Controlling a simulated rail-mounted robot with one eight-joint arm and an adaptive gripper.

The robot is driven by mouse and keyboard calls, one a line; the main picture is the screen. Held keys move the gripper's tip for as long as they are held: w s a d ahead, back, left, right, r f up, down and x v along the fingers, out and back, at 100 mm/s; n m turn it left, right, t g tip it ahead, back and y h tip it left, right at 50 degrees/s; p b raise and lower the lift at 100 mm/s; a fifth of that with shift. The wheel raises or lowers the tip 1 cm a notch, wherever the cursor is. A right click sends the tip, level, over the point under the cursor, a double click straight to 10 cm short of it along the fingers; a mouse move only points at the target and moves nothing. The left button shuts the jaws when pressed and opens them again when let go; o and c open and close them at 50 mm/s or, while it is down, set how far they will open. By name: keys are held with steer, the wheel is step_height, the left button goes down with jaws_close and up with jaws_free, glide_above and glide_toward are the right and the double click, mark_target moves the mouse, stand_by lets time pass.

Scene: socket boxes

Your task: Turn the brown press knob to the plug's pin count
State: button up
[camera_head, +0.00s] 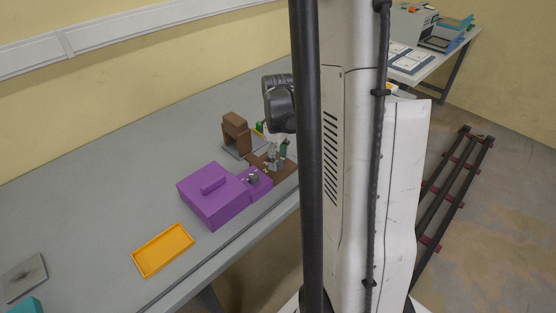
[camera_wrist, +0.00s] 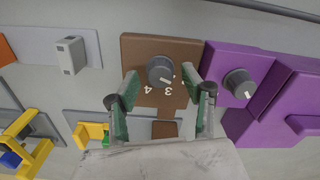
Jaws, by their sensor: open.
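The brown press (camera_wrist: 135,48) has a round grey knob (camera_wrist: 160,70) with a white pointer mark. Digits on its face, including a 3 and a 4, show near the knob, upside down in the wrist view. The pointer mark is on the 3 and 4 side, but its exact setting is hard to tell. My gripper (camera_wrist: 160,79) is open, with its green-padded fingers on either side of the knob, apart from it. In the head view, my gripper (camera_head: 277,155) is over the brown base (camera_head: 285,171). I cannot make out the plug or its pins.
A purple box (camera_head: 212,199) with its own grey knob (camera_wrist: 239,84) stands beside the brown press. A pale plate with a grey block (camera_wrist: 71,55) lies on its other side. Yellow parts (camera_wrist: 28,140) are at lower left. An orange tray (camera_head: 162,250) lies on the table.

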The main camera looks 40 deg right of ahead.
steer(key=shift+f, duration=0.3)
steer(key=shift+c, duration=0.3)
jaws_close()
steer(key=shift+m+b, duration=0.3)
steer(key=shift+m, duration=0.1)
steer(key=m+b, duration=0.1)
steer(key=m, duration=0.2)
steer(key=shift+f+m+b, duration=0.1)
steer(key=shift+m+b, duration=0.2)
steer(key=shift+b, duration=0.1)
steer(key=shift+m+b, duration=0.75)
steer(key=shift+m, duration=1.45)
